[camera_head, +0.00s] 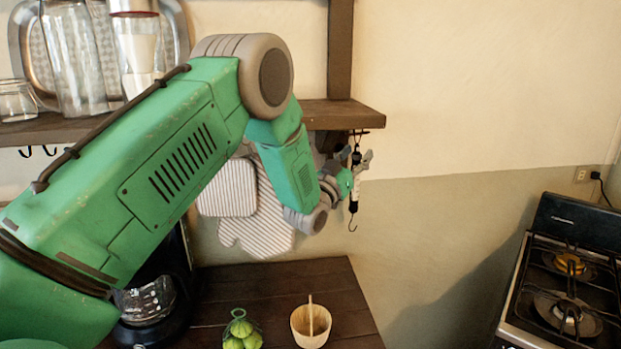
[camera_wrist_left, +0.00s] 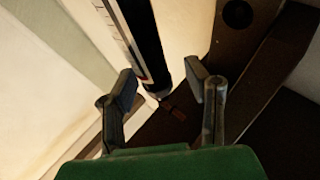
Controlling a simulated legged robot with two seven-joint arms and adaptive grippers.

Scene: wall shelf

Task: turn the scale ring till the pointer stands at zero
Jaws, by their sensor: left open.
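A small hanging scale (camera_head: 354,185) with a dark and white tube and a hook at its lower end hangs under the right end of the wall shelf. In the left wrist view the scale's tube (camera_wrist_left: 138,40), with a white marked strip and a dark side, reaches down between my fingers. My left gripper (camera_head: 366,162) is at the scale, its fingers on either side of it. It is open, with gaps to the tube in the left wrist view (camera_wrist_left: 162,90). The pointer and the ring's setting are too small to read. My right gripper is not in view.
The wall shelf (camera_head: 345,114) carries glass jars (camera_head: 70,60) at the left. Striped oven mitts (camera_head: 262,215) hang behind my arm. Below, a wooden table holds a wooden bucket (camera_head: 311,325), green fruit (camera_head: 240,333) and a coffee maker (camera_head: 150,300). A stove (camera_head: 565,280) stands at right.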

